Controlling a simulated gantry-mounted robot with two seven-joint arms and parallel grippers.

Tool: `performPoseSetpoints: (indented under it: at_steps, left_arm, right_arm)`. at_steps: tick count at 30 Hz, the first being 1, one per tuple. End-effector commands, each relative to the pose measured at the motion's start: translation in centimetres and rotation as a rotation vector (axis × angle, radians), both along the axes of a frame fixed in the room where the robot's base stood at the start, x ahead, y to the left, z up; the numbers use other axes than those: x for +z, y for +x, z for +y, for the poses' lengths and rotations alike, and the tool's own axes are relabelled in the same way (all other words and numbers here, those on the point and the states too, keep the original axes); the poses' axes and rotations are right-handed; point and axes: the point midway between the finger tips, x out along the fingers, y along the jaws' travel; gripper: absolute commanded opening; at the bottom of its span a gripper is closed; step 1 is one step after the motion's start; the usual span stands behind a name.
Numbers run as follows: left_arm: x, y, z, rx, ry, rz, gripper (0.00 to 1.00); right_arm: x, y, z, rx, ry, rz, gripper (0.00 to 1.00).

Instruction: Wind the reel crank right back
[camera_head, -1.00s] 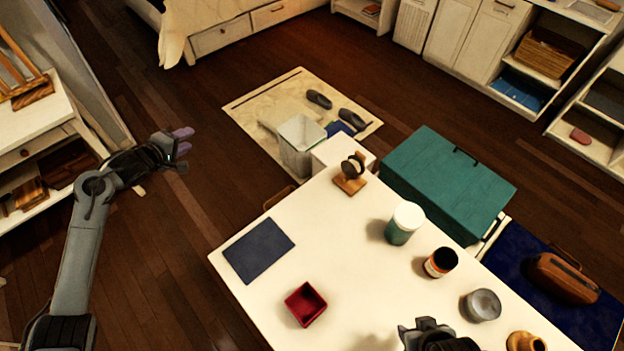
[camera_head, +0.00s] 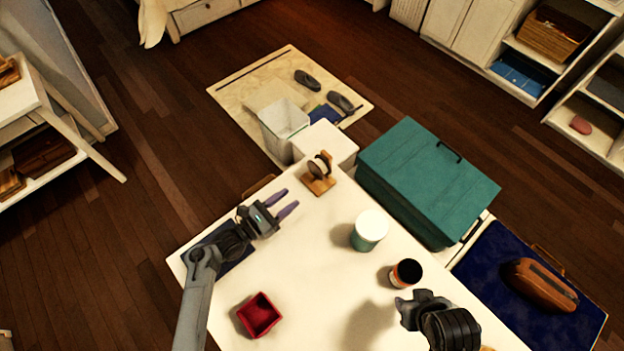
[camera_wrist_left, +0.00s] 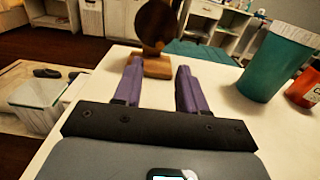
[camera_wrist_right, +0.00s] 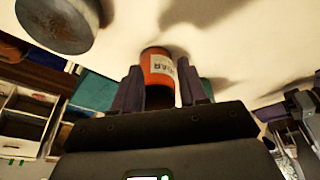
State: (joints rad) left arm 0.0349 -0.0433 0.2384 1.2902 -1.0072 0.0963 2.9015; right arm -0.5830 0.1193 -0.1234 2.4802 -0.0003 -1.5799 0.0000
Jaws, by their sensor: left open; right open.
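The reel (camera_head: 319,167) is a dark disc on a small wooden stand (camera_head: 318,184) at the table's far corner. In the left wrist view the reel (camera_wrist_left: 157,22) stands just beyond the fingertips, on its wooden base (camera_wrist_left: 157,66). I cannot make out its crank clearly. My left gripper (camera_head: 283,203) is open and empty, over the table short of the reel and pointing at it; its purple fingers (camera_wrist_left: 160,80) are apart. My right gripper (camera_wrist_right: 163,85) is open over the table's near right side, with an orange labelled jar (camera_wrist_right: 158,66) beyond its fingers.
A teal-and-white canister (camera_head: 369,231) and the orange jar (camera_head: 405,273) stand right of the left gripper. A red tray (camera_head: 259,315) sits at the near left. A teal chest (camera_head: 430,180) and a white bin (camera_head: 283,128) stand beyond the table. The table's middle is clear.

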Motion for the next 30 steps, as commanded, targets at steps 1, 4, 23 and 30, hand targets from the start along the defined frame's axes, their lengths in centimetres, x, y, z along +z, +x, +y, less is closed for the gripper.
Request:
performPoseSetpoints:
  at_steps: [1,4,23,30]
  left_arm:
    - [0.0,0.6,-0.7,-0.003,-0.001,-0.003,0.41]
    - [0.0,1.9,-1.7,-0.001,-0.001,-0.004,0.41]
    - [0.0,6.4,-6.1,-0.001,0.004,-0.002,0.41]
    - [0.0,6.4,-6.1,-0.001,0.004,-0.002,0.41]
  right_arm:
    - [-0.4,-0.2,0.0,-0.001,0.002,0.004,0.43]
    - [-0.8,-0.2,0.1,-0.003,0.003,0.005,0.43]
    - [-1.9,0.1,-0.2,-0.001,-0.006,-0.002,0.43]
    - [-1.9,0.1,-0.3,0.001,-0.009,-0.002,0.43]
